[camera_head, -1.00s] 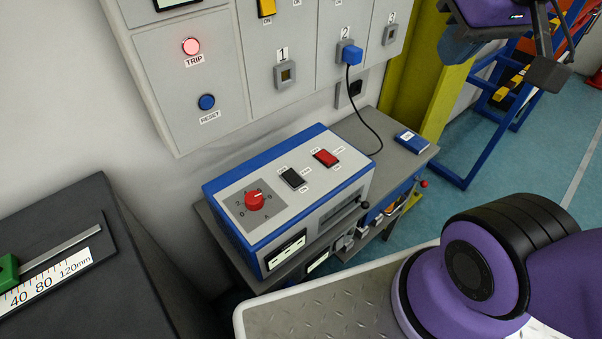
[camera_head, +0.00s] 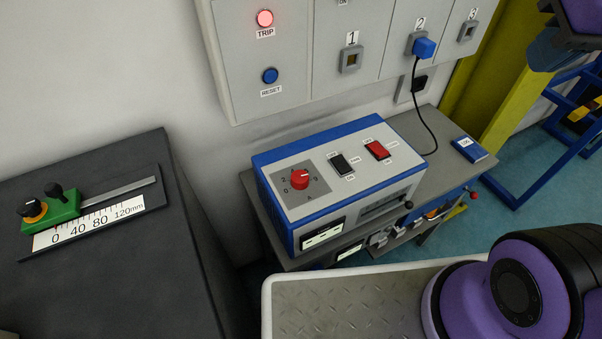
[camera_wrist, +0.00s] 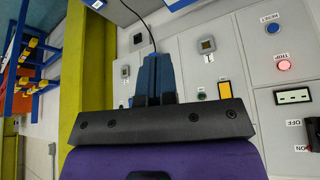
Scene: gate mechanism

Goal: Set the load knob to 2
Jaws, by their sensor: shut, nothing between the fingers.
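The load knob is a red round knob (camera_head: 300,180) on a grey dial plate, at the left of the top of a blue-and-white box (camera_head: 335,207). Small figures ring it, with 0 at its lower left and 2 at its upper left. I cannot clearly tell which figure its pointer faces. My gripper (camera_wrist: 154,78) shows in the wrist view with its blue fingers shut and empty. It faces the wall panel there. In the head view only part of it shows at the upper right, far from the knob and apart from the box.
A black switch (camera_head: 341,164) and a red switch (camera_head: 377,150) sit right of the knob. A blue plug (camera_head: 424,47) with a black cable is in socket 2. The trip lamp (camera_head: 265,18) glows red. A dark bench (camera_head: 120,290) with a green slider (camera_head: 62,208) stands left.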

